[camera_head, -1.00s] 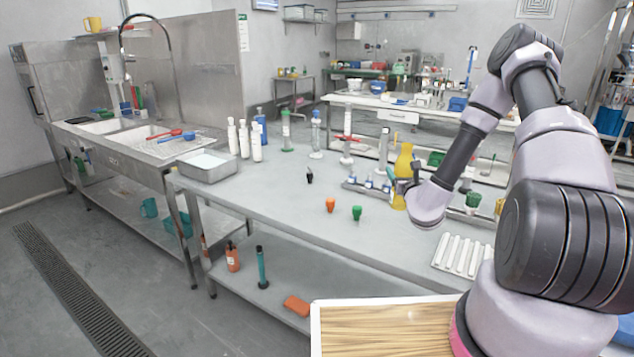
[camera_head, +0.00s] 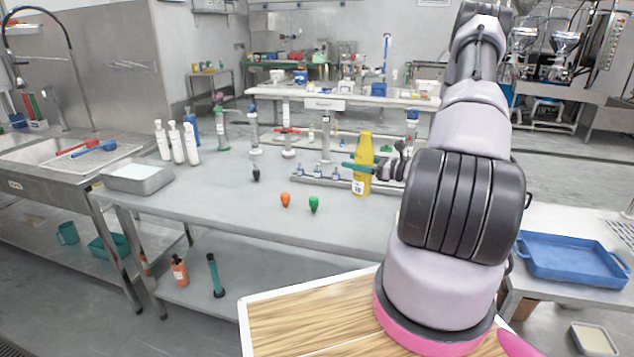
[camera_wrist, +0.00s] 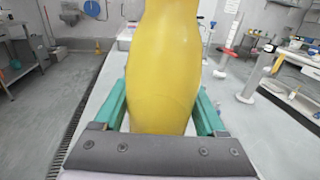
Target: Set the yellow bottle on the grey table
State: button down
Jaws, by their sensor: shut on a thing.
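The yellow bottle (camera_head: 364,150) stands upright over the grey table (camera_head: 235,210), beside a metal rack of small bottles. Its lower front carries a pale label. My gripper (camera_head: 358,167) is shut on the bottle, with a teal finger showing across its side. In the wrist view the yellow bottle (camera_wrist: 163,60) fills the middle, between the two teal fingers of my gripper (camera_wrist: 160,102). Whether its base touches the table or hangs just above it, I cannot tell.
An orange stopper (camera_head: 285,200) and a green stopper (camera_head: 314,205) are on the table left of the bottle. The small-bottle rack (camera_head: 310,177) is close to it. White bottles (camera_head: 176,143) and a metal tray (camera_head: 137,177) stand at the left. The table's front middle is clear.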

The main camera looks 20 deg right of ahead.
aim_at(354, 184)
jog(key=shift+f, duration=4)
grip_release()
jog(key=shift+f, duration=0.15)
jog(key=shift+s+d, duration=0.1)
jog(key=shift+d, duration=0.1)
jog(key=v, duration=1.1)
jog(key=shift+s+d, duration=0.15)
jog(key=shift+s, duration=0.1)
